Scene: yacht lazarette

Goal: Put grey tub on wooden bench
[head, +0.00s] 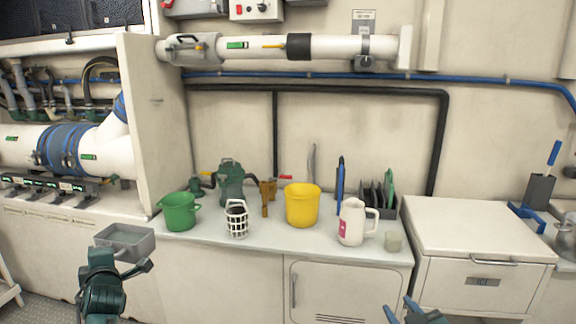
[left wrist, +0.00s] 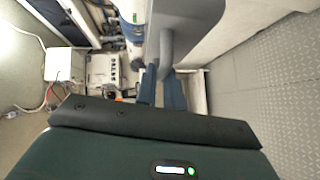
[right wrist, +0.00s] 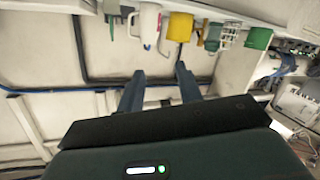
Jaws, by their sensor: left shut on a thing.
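The grey tub (head: 125,241) is an open rectangular container at the lower left of the head view, in front of the counter. My left gripper (head: 128,266) is shut on it and holds it in the air, roughly level. The tub (left wrist: 185,32) and its handle fill the upper middle of the left wrist view, between the fingers. My right gripper (head: 400,309) is at the bottom edge of the head view. Its fingers stand apart and empty in the right wrist view (right wrist: 160,84). I cannot make out a wooden bench for certain.
The counter (head: 265,251) carries a green bucket (head: 179,212), a white basket (head: 237,220), a yellow bucket (head: 302,206) and a white jug (head: 352,223). A white ice chest (head: 470,230) stands right. A pale frame (head: 9,292) shows at the left edge. Grey floor (left wrist: 275,80) lies clear.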

